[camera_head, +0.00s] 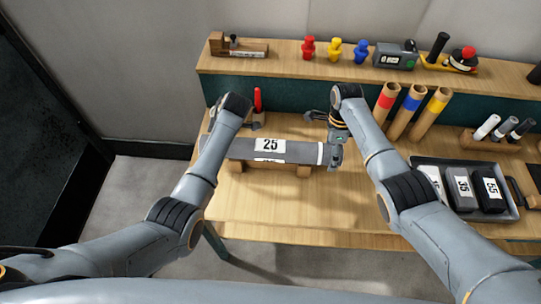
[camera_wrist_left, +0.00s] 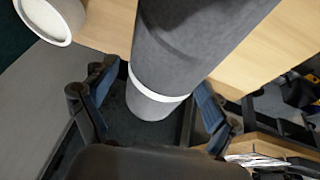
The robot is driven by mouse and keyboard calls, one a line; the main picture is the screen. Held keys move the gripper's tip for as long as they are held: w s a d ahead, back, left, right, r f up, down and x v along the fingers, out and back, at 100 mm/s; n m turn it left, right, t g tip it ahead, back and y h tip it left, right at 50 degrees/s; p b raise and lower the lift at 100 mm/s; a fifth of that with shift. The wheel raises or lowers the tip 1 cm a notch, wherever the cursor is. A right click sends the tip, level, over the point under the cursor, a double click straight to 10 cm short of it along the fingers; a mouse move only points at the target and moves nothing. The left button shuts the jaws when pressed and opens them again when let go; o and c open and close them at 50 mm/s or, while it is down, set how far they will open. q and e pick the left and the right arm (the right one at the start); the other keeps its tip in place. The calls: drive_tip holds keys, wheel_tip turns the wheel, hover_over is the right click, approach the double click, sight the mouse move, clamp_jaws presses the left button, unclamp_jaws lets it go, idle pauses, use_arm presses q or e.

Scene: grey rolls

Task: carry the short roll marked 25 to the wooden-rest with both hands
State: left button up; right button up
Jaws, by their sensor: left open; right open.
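The grey roll marked 25 (camera_head: 300,152) lies level across the wooden-rest (camera_head: 304,171), whose brown blocks show under it in the head view. Its left end is hidden behind my left arm. In the left wrist view a white-banded end of the roll (camera_wrist_left: 200,50) sits between the spread fingers of my left gripper (camera_wrist_left: 150,103), with gaps on both sides. My right gripper (camera_head: 327,140) is open at the roll's right end, by its white band. I cannot tell whether it touches the roll.
A raised shelf (camera_head: 290,55) runs along the back with red, yellow and blue pieces. Three cardboard tubes (camera_head: 405,112) stand to the right of my right gripper. A dark tray (camera_head: 462,215) with marked blocks is at the right. The front of the table (camera_head: 300,215) is clear.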

use_arm(q)
drive_tip(key=v, duration=1.1)
drive_tip(key=shift+r, duration=0.25)
use_arm(e)
drive_tip(key=shift+r, duration=0.3)
drive_tip(key=r, duration=0.3)
drive_tip(key=w+r, duration=0.1)
drive_tip(key=r, duration=0.7)
drive_tip(key=shift+w+r, duration=0.15)
drive_tip(key=shift+w, duration=0.1)
use_arm(q)
drive_tip(key=shift+s, duration=0.1)
